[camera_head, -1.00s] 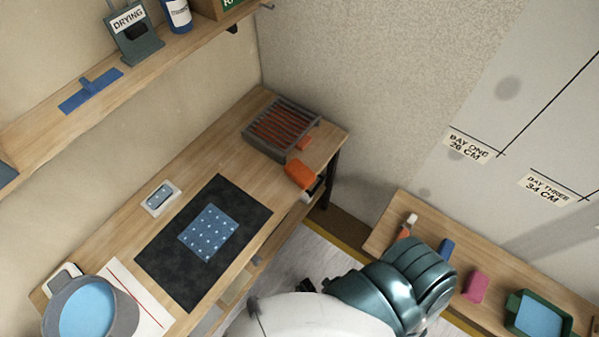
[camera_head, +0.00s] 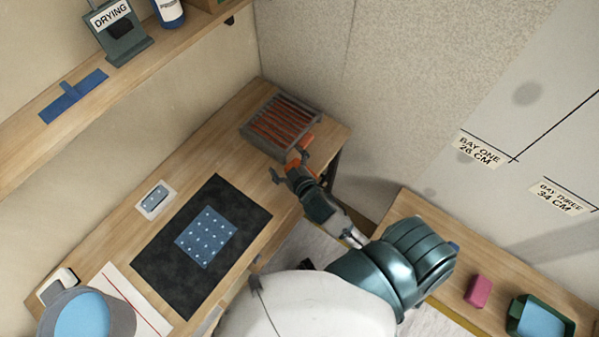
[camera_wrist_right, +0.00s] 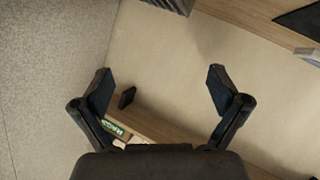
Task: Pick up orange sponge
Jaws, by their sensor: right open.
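My right gripper (camera_head: 290,166) is open at the front edge of the left table, beside the dark slatted rack (camera_head: 279,126). The orange sponge (camera_head: 293,157) shows only as a small orange patch between and just beyond the fingertips. The gripper hides most of it, and I cannot tell whether they touch. In the right wrist view the two fingers (camera_wrist_right: 162,90) are spread wide with nothing visible between them, and the sponge does not show. My left gripper is not in view.
Another orange piece (camera_head: 307,138) sits by the rack's right side. A black mat (camera_head: 160,252) with a blue dotted sheet (camera_head: 206,237) lies on the table. A grey bucket (camera_head: 117,318) stands at lower left. The right table holds a pink block (camera_head: 478,291) and a green tray (camera_head: 570,326).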

